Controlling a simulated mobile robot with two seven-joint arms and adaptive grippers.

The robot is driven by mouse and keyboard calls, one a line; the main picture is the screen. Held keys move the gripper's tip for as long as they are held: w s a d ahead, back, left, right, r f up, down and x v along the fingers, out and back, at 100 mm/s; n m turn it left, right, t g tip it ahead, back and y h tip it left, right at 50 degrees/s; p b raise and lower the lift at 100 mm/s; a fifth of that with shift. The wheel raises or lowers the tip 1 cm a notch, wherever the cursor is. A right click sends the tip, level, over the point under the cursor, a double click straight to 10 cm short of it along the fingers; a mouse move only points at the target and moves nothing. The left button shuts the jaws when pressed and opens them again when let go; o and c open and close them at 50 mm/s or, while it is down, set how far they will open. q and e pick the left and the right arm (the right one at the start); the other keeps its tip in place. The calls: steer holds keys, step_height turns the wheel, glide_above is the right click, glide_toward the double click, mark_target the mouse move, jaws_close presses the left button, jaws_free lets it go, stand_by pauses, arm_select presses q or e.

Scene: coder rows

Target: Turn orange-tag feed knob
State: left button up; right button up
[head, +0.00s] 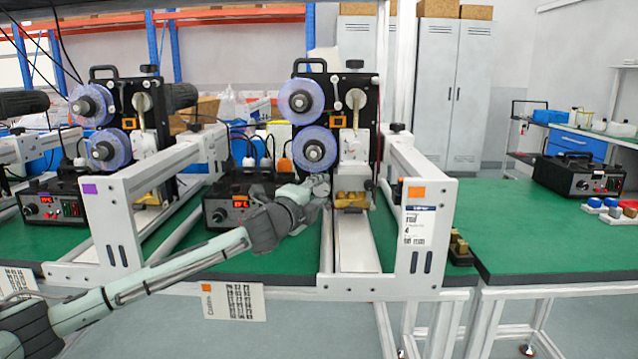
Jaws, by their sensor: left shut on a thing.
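The coder with the orange tag (416,192) on its white frame stands in the middle. It has two blue-violet film reels, the upper (301,101) and the lower (314,149), on a black plate. My left gripper (319,186) reaches in from the lower left and its fingers are just below the lower reel, at the left of the brass-coloured print block (351,198). It is shut on a small part there, which looks like the feed knob; the fingers hide most of it. My right gripper is out of view.
A second coder with a purple tag (90,189) stands at the left. A black control box (240,200) with a red display is behind my left forearm. The green bench (520,235) at the right is mostly clear, with another control box (580,177) and coloured knobs or buttons.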

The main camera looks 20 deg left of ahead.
arm_select(q)
steer(key=shift+m+g, duration=0.5)
steer(key=shift+m, duration=0.8)
steer(key=o, duration=1.1)
steer(key=shift+o, duration=0.2)
steer(key=s+a+r, duration=0.1)
steer(key=s+r, duration=0.1)
steer(key=s, duration=0.9)
steer(key=shift+s, duration=0.4)
